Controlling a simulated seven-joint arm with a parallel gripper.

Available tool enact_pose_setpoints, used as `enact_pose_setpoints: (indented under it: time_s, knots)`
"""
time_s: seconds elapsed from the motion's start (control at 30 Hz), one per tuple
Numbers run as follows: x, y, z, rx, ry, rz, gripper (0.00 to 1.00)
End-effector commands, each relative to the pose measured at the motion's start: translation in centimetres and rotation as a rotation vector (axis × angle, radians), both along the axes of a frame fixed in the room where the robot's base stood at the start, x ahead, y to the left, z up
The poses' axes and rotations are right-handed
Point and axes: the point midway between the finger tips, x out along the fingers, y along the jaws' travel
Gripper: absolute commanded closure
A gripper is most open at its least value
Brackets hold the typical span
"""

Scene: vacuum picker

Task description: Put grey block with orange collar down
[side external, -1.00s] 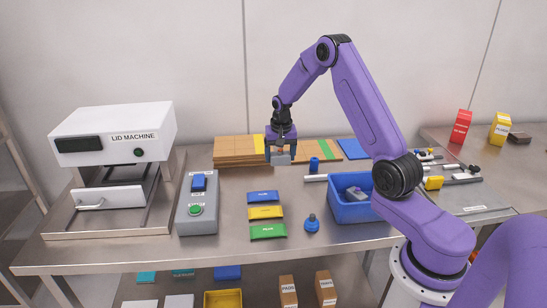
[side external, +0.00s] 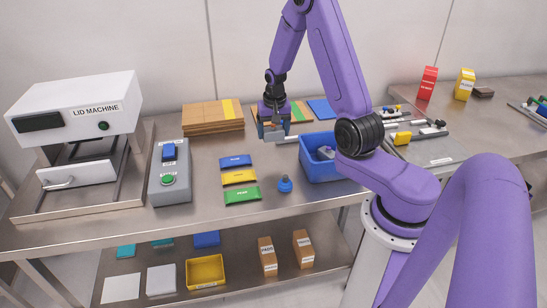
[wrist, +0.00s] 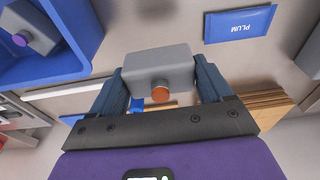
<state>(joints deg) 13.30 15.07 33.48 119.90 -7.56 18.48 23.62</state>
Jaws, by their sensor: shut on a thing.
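My gripper (side external: 273,136) is shut on the grey block with orange collar (wrist: 157,64). In the wrist view, the block sits between the two fingers (wrist: 158,80) with its round orange collar (wrist: 160,92) facing the camera. In the side view, the block shows small and partly hidden between the fingers (side external: 270,129). It is held above the steel table, left of the blue bin and right of the cardboard stack. Whether it touches anything below cannot be told.
A blue bin (side external: 303,165) holds a grey block with purple collar (wrist: 36,33). Blue (side external: 235,161), yellow (side external: 239,178) and green (side external: 242,196) packets and a blue knobbed piece (side external: 285,184) lie in front. Cardboard sheets (side external: 205,117) are stacked behind. A button box (side external: 170,172) stands left.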

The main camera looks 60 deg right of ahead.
Motion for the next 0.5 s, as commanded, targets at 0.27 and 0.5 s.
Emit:
enact_pose_setpoints:
  time_s: [0.27, 0.5]
  knots:
    - [-0.6, -0.1, -3.3, 0.002, 0.004, 0.001, 0.54]
    - [-0.4, -0.2, -5.2, -0.001, 0.001, 0.000, 0.54]
